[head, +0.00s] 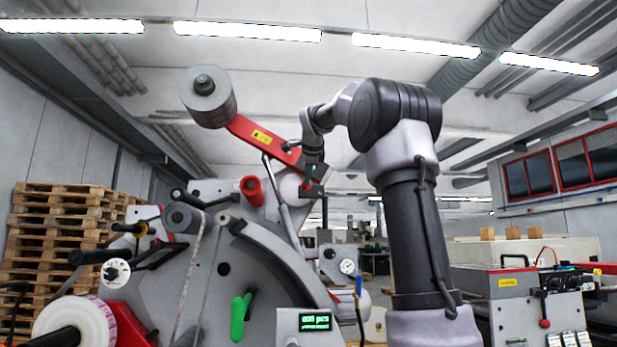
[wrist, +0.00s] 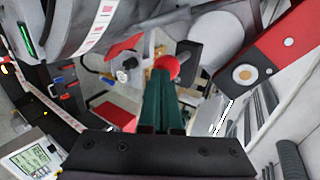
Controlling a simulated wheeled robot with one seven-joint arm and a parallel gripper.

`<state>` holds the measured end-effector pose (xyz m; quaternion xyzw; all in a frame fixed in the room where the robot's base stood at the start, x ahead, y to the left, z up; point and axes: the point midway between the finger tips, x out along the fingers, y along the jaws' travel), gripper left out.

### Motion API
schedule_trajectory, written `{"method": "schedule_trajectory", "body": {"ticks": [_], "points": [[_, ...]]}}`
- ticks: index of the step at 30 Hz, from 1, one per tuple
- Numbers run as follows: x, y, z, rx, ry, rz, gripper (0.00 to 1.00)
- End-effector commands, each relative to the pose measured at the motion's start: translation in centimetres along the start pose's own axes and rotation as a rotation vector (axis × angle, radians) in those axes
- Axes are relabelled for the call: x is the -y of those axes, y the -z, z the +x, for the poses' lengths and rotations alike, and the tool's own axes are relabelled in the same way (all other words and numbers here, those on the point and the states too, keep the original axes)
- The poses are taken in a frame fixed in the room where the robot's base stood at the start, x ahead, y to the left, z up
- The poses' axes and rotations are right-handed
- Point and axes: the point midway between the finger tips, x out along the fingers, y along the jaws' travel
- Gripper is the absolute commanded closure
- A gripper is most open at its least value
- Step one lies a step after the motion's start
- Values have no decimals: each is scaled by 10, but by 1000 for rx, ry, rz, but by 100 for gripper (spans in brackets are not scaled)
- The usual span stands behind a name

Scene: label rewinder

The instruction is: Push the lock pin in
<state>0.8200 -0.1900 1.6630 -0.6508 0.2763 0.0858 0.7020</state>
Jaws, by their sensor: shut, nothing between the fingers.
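My gripper (wrist: 161,84) has two dark green fingers lying together, shut and empty. In the head view my gripper (head: 309,176) hangs by the lower end of the red arm at the upper part of the rewinder (head: 268,265). I cannot tell whether the fingers touch the knob. The pin's shaft and how far it sits in are not visible.
A red swing arm (head: 262,139) carries a grey roller (head: 207,97) at the upper left. A red cylindrical knob (head: 252,190) and a green handle (head: 240,316) are on the machine. A red plate (wrist: 276,50) is at right in the wrist view. Pallets (head: 62,232) stand at left.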

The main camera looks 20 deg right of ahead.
Motion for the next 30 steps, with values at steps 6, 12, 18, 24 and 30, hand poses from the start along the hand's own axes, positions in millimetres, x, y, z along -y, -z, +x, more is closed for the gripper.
{"method": "schedule_trajectory", "body": {"ticks": [6,12,18,24,30], "points": [[0,0,0,0,0,0,100],[11,0,21,-1,-2,1,100],[18,0,32,0,-1,-1,100],[18,0,32,-1,0,-2,100],[18,2,32,-1,1,-2,100]]}}
